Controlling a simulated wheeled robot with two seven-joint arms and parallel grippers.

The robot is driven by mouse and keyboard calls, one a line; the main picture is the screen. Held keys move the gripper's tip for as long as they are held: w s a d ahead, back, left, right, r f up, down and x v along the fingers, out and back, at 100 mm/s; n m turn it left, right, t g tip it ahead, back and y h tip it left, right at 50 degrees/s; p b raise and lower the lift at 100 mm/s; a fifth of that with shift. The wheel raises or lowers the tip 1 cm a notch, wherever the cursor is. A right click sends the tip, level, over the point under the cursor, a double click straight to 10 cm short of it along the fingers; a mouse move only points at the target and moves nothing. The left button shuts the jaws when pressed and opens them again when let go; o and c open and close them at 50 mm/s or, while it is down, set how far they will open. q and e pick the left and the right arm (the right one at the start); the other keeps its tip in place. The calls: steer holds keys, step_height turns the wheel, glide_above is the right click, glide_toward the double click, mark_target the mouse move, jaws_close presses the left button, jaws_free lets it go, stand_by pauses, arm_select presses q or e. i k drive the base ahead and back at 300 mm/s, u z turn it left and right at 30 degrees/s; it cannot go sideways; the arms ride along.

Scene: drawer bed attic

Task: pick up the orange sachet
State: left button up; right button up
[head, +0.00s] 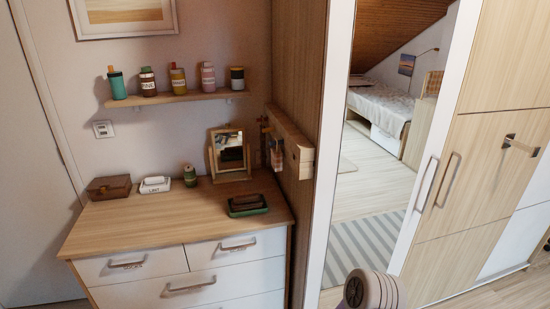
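I cannot make out the orange sachet for certain. Several small things hang from a wooden rail (290,134) on the wooden side panel right of the dresser. One of these hanging things (277,157) is pale with a warm tint, but it is too small and too much overlapped to tell whether it is the sachet. Neither of my grippers shows in the head view. A rounded pale grey part at the bottom edge, right of centre, hides a little of the floor.
The dresser (120,229) carries a brown box (109,187), a white dish, a small green jar, a tilting mirror (229,152) and a dark green tray (247,205). Its front top is clear. A shelf (180,97) holds several jars. A mirrored door and wardrobe (485,175) stand right.

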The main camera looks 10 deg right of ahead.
mark_target(276, 154)
steer(key=k, duration=0.6)
steer(key=u, duration=0.45)
steer(key=i, duration=1.65)
steer(key=z, duration=0.6)
